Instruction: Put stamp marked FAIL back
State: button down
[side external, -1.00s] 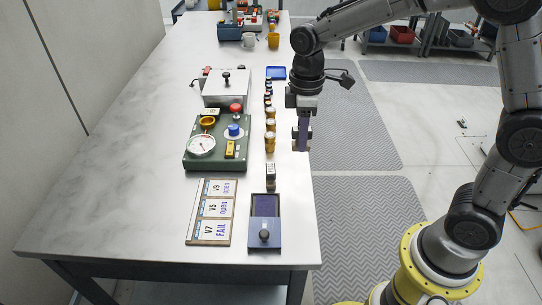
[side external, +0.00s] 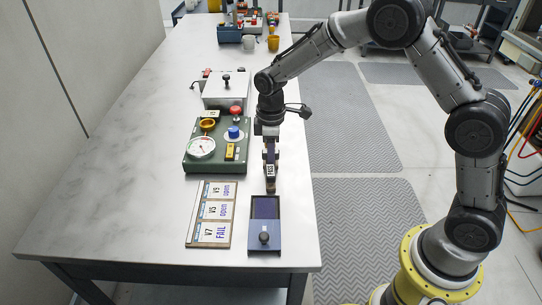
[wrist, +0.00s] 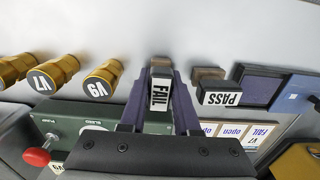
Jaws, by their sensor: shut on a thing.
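My gripper (side external: 270,150) points down near the table's right edge, behind the ink pad. In the wrist view its purple fingers (wrist: 160,85) are shut on the stamp marked FAIL (wrist: 159,94), whose white label faces the camera. Whether the FAIL stamp touches the table cannot be told. The stamp marked PASS (wrist: 219,95) is right beside it in the wrist view, apart from the fingers. In the side view a labelled stamp (side external: 270,171) shows below the fingers; its word is too small to read, and the two stamps overlap there.
An open ink pad (side external: 265,207) lies in front. A board (side external: 211,212) with cards reading V9 open, V5 open and V7 FAIL is left of it. A green gauge unit (side external: 203,168) stands left of my gripper. Brass fittings marked V7 (wrist: 42,78) and V9 (wrist: 103,80) stand near.

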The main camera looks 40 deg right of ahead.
jog(key=shift+f, duration=0.1)
jog(key=c, duration=0.6)
grip_release()
jog(key=shift+c, duration=0.2)
notch_tip(320, 180, up, 12)
jog(key=shift+f, duration=0.2)
jog(key=s+d+r+m+t, duration=0.25)
jog(key=s+r, duration=0.25)
jog(key=s, duration=0.5)
jog(key=s+d+r+m+t, duration=0.2)
jog(key=s+r+m, duration=0.3)
jog(key=s, duration=0.6)
jog(key=s+f+m+t, duration=0.1)
jog(key=s+f, duration=0.1)
jog(key=s, duration=0.6)
jog(key=shift+d+f, duration=0.2)
jog(key=shift+d, duration=0.15)
